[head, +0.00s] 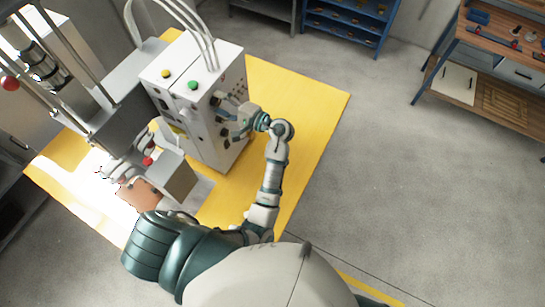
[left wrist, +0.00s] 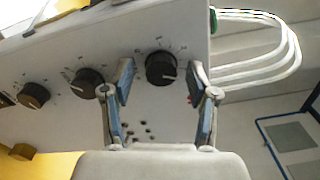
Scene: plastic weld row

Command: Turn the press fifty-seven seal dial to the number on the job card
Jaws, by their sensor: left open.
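The press control box (head: 196,70) is white, with dials on its side panel (left wrist: 180,115). My left gripper (head: 240,112) is at this panel in the head view. In the left wrist view its open fingers (left wrist: 160,78) stand either side of a black dial (left wrist: 161,68) with a pale pointer line. I see a gap on both sides; depth is unclear. A middle dial (left wrist: 87,83) lies just left of the left finger, and another dial (left wrist: 34,95) lies farther left. The dial labels and numbers are too small to read. I cannot make out a job card.
White hoses (left wrist: 255,60) loop beside the box. The press (head: 110,130) stands left of the box in the head view, on a yellow floor area (head: 310,105). A wooden workbench (head: 500,45) and a blue shelf (head: 345,25) stand farther off. Grey floor to the right is clear.

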